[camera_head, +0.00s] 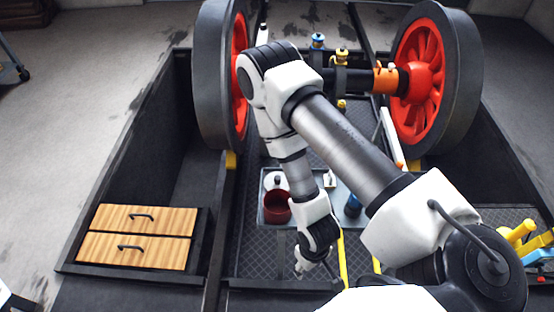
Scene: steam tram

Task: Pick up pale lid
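A pale round thing (271,181), which looks like the pale lid, lies in the grey tray (266,217) at the middle of the head view. It is just behind a dark red pot (277,207), whose rim hides its near part. My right arm comes in from the right, bends at the top and reaches down just right of the pot. My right gripper (308,264) points down in front of the tray, nearer to me than the lid. Its fingers are small and partly hidden, so I cannot tell their opening. My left gripper is not in view.
A dark blue item (352,206) and a small pale item (330,179) are at the tray's right side. Large red-spoked wheels (428,75) stand behind. A wooden drawer unit (135,235) is at left, and yellow bars (343,258) are near the gripper.

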